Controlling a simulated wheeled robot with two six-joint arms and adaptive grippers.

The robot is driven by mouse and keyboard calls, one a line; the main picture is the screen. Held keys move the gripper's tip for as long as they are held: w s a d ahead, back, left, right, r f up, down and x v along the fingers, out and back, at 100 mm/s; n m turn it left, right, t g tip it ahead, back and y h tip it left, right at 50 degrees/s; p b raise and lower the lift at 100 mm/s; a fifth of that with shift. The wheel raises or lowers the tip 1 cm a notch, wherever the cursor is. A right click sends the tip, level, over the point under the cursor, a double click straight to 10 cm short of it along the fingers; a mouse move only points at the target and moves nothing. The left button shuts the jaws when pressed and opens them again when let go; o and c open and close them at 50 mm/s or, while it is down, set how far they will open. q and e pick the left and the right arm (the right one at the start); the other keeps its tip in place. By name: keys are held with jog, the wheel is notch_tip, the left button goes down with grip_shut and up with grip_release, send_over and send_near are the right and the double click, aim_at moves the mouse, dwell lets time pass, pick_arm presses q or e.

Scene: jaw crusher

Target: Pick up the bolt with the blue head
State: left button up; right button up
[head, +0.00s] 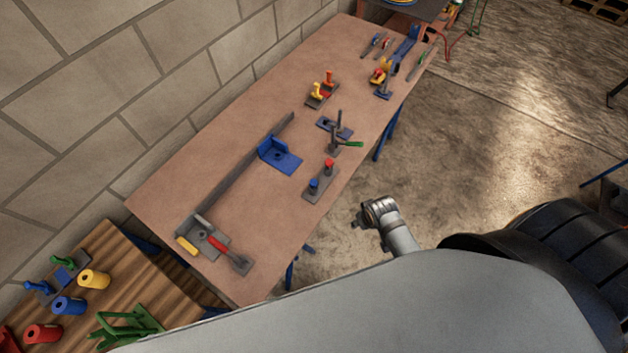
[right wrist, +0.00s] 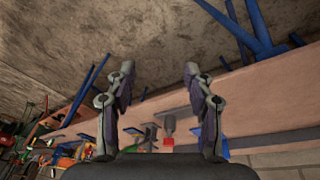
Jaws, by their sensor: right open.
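The bolt with the blue head (head: 313,186) stands in a dark grey plate (head: 320,180) near the front edge of the long brown table, in the head view. A bolt with a red head (head: 328,163) stands in the same plate. My right gripper (head: 361,214) is off the table's front edge, to the right of the plate and apart from it. In the right wrist view its two fingers (right wrist: 158,78) are spread, with nothing between them. A blue patch there shows partly behind the right finger; I cannot tell whether it is the bolt. My left gripper is not in view.
The brown table (head: 170,190) carries a blue bracket (head: 279,156) with a long grey bar, a green-handled part (head: 348,144), and a red-handled part (head: 218,246). A wooden table (head: 150,290) with coloured cylinders stands at lower left. The floor (head: 470,150) beside my gripper is clear.

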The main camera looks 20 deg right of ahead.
notch_tip(320, 180, up, 8)
jog(key=w+p, duration=0.2)
notch_tip(320, 180, up, 2)
jog(key=m+g+y+p, duration=0.1)
jog(key=m+g+p, duration=0.15)
jog(key=m, duration=0.85)
send_over(313, 182)
notch_tip(313, 182, down, 4)
jog(key=b, duration=0.2)
jog(key=shift+s+f+b, duration=0.1)
jog(key=shift+s+b, duration=0.05)
jog(key=shift+b, duration=0.25)
jog(key=shift+f, duration=0.2)
jog(key=f+b, duration=0.2)
jog(key=b, duration=0.1)
jog(key=f+b, duration=0.3)
jog(key=shift+w+d+f+b, duration=0.1)
jog(key=shift+w+f+b, duration=0.1)
jog(key=shift+b, duration=0.1)
jog(key=shift+r, duration=0.2)
jog(key=shift+s, duration=0.1)
grip_shut()
